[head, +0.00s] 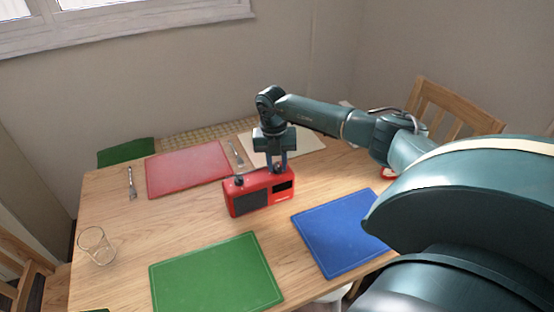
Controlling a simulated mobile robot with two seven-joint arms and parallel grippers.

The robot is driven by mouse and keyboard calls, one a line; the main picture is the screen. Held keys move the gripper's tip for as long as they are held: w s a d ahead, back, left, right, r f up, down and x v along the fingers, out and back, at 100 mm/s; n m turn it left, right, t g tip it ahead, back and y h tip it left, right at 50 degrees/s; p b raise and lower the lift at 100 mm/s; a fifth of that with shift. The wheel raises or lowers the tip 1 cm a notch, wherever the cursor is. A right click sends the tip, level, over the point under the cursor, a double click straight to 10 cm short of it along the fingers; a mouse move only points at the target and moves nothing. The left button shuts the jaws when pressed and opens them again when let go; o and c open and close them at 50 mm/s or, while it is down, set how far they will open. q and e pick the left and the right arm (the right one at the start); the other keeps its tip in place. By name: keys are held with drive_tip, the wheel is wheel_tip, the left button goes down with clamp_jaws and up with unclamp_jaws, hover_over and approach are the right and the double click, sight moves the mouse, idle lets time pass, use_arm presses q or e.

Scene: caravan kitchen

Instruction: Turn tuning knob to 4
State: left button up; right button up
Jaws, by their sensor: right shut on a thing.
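A red radio (232,207) with a dark speaker front and a dark display window stands upright on the wooden table. A dark knob (239,180) shows on its top at the left. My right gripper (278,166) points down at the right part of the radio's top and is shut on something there. The gripped part is hidden between the fingers, and it appears to be a knob on top. The number it is set to cannot be read. My left gripper is not in view.
Around the radio lie a red placemat (188,169), a green placemat (216,275), a blue placemat (340,235) and a cream placemat (308,143). A glass (96,246) stands at the left. Forks (131,184) lie near the red mat. A wooden chair (452,105) stands behind.

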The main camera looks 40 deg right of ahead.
drive_tip(key=m+p, duration=0.1)
drive_tip(key=m, duration=0.3)
drive_tip(key=shift+r+m+p, duration=0.1)
drive_tip(key=shift+m+p, duration=0.2)
drive_tip(key=shift+p, duration=0.05)
drive_tip(key=m+p, duration=0.1)
drive_tip(key=m, duration=0.2)
drive_tip(key=shift+m+y+p, duration=0.3)
drive_tip(key=shift+m+p, duration=0.05)
drive_tip(key=shift+m, duration=0.05)
drive_tip(key=m, duration=0.3)
drive_tip(key=shift+d+p, duration=0.15)
drive_tip(key=shift+p, duration=0.25)
drive_tip(key=shift+m, duration=2)
drive_tip(key=o, duration=1)
